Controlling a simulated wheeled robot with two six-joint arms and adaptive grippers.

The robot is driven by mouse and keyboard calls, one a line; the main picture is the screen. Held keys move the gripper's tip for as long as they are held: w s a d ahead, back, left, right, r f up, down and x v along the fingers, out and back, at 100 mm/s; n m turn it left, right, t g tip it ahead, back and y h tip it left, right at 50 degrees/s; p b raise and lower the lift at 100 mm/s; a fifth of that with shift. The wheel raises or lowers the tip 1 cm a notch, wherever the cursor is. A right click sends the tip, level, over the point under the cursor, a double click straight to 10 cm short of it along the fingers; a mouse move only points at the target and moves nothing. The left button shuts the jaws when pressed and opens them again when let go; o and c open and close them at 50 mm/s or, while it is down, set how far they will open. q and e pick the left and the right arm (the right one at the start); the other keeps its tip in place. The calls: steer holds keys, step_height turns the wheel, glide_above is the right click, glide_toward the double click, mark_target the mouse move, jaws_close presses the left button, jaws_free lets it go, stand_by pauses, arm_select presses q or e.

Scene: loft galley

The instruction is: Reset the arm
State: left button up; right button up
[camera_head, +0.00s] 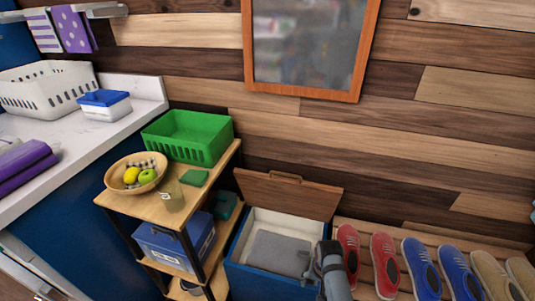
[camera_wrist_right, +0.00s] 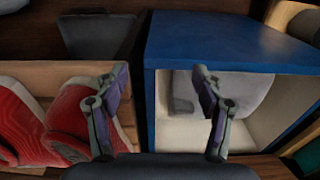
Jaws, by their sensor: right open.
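My right gripper (camera_head: 312,262) hangs at the bottom of the head view, by the right side of an open blue box (camera_head: 252,285). It also shows in the right wrist view (camera_wrist_right: 160,78), where its two fingers are apart with nothing between them. One finger overlaps the blue box (camera_wrist_right: 225,40) in that picture, the other overlaps the red shoes (camera_wrist_right: 75,115). Whether a finger touches either cannot be told. The box has a white inside, a grey item (camera_head: 280,250) in it and a raised wooden lid (camera_head: 290,192). My left gripper is not in view.
Red, blue and tan shoes (camera_head: 458,270) stand on a slatted wooden rack to the right. A white counter (camera_head: 75,140) lies beyond.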

steer(key=s+d+r+n+t, duration=0.2)
steer(key=s+d+r, duration=0.2)
steer(key=s+r, duration=0.25)
steer(key=s+d+r+n+t, duration=0.1)
steer(key=s+d+r+n, duration=0.1)
steer(key=s+d+r, duration=0.35)
step_height(320, 180, down, 20)
steer(key=r+g, duration=0.1)
steer(key=s+d+f, duration=0.2)
steer(key=s+f, duration=1)
steer(key=f, duration=0.4)
arm_select(q)
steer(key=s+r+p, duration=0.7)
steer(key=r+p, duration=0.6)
steer(key=p, duration=0.4)
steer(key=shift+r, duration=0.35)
arm_select(e)
steer(key=s+r+g, duration=0.1)
steer(key=s+r, duration=0.8)
steer(key=r, duration=0.3)
steer(key=shift+r+h, duration=0.2)
steer(key=shift+h, duration=0.2)
